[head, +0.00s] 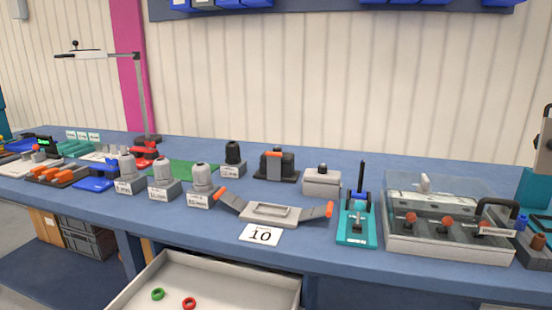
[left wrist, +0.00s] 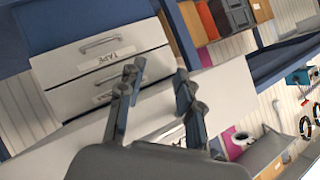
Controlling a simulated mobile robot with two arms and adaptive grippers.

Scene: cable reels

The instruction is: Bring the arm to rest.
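My left gripper (left wrist: 157,84) shows only in the left wrist view. Its two dark fingers are spread apart with nothing between them. Beyond the fingers is a white drawer unit with metal handles; one drawer front (left wrist: 100,58) is labelled TAPE. A pale flat panel lies behind the fingers; I cannot tell whether they touch it. Neither arm shows in the head view, and my right gripper is in neither view.
The blue workbench (head: 318,222) carries several fixtures, including a grey clamp tray (head: 268,213), a teal stand (head: 356,232) and a clear-covered box (head: 447,240). Below, an open white drawer (head: 240,285) holds a green ring (head: 157,294) and a red ring (head: 189,303).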

